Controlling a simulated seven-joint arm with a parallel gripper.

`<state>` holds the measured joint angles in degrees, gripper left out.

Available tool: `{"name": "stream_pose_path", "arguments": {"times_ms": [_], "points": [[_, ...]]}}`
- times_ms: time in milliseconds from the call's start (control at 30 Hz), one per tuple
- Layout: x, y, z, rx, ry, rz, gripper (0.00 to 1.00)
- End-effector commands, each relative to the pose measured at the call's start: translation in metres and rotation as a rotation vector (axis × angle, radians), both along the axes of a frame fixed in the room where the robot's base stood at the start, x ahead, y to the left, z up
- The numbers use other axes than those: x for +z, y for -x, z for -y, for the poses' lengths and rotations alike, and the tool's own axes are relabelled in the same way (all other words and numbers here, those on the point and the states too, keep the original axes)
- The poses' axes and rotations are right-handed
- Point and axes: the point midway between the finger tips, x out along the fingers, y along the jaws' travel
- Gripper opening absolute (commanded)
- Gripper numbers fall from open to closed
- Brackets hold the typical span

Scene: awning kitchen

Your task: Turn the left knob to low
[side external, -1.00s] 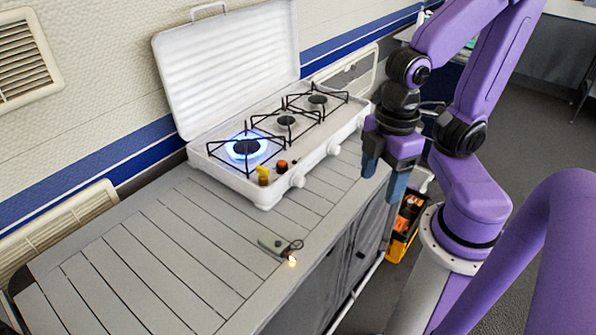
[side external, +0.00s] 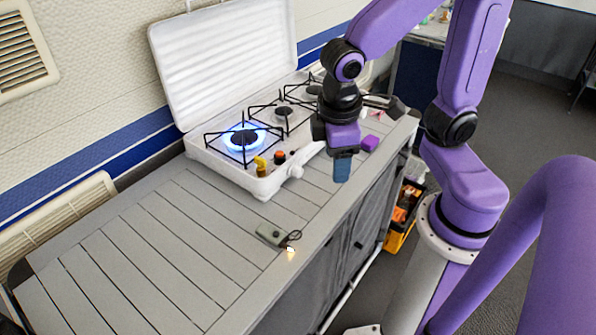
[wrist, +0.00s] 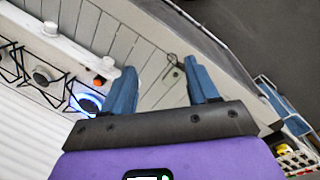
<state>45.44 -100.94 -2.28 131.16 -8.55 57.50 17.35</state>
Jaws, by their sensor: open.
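The white camping stove (side external: 204,168) stands on the grey slatted counter with its lid up. Blue flame burns at its left burner (side external: 244,138). On the front edge, the leftmost white knob (side external: 294,171) sits to the right of a yellow fitting (side external: 260,166) and an orange-red piece (side external: 279,156). The knob's setting is too small to read. My gripper (side external: 343,172) is open and empty, pointing down to the right of that knob, apart from it. It hides the stove's right front. In the wrist view, both blue fingers (wrist: 161,84) are spread over the counter.
A small grey-green box (side external: 270,234) with a wire and a lit tip lies near the counter's front edge. Black pan supports stand over the burners. The counter (side external: 130,260) is clear on the left. A yellow-black crate (side external: 402,222) sits below at the right.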

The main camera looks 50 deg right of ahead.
Motion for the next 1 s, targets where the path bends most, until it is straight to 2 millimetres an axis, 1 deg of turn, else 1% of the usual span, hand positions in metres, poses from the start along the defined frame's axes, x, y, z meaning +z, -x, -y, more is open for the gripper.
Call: {"name": "stream_pose_path", "arguments": {"times_ms": [33,200,300,433,500,600,767,867,1000], "points": [[-0.004,-0.019,-0.003,-0.076,0.045,0.012,0.59],[-0.018,-0.081,-0.005,-0.338,0.178,0.086,0.59],[-0.028,-0.113,-0.002,-0.472,0.248,0.134,0.59],[-0.038,-0.143,0.003,-0.601,0.313,0.188,0.59],[-0.042,-0.153,0.006,-0.646,0.335,0.209,0.59],[-0.046,-0.160,0.009,-0.680,0.351,0.225,0.59],[-0.054,-0.162,0.015,-0.690,0.357,0.230,0.59],[-0.066,-0.161,0.022,-0.689,0.359,0.227,0.59],[-0.088,-0.162,0.036,-0.687,0.359,0.227,0.59]]}}
